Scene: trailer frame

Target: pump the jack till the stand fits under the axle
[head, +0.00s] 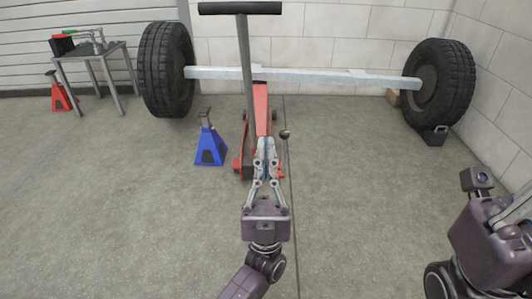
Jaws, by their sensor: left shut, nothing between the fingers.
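The red floor jack (260,100) stands on the floor under the middle of the axle (310,77), with its long grey handle (246,60) upright and a black crossbar grip on top. The axle is a pale beam between two wheels. A blue jack stand (210,146) stands upright on the floor left of the jack, in front of the axle and not under it. My left gripper (266,142) is shut and empty in front of the jack's near end and hides part of it. I cannot tell whether it touches. My right arm shows at the lower right; its fingertips are not clear.
The left wheel (167,70) and right wheel (438,82) stand near the back wall; a dark chock (434,136) sits by the right one. A metal table (90,52) and a red stand (60,93) are at the far left. The near floor is clear.

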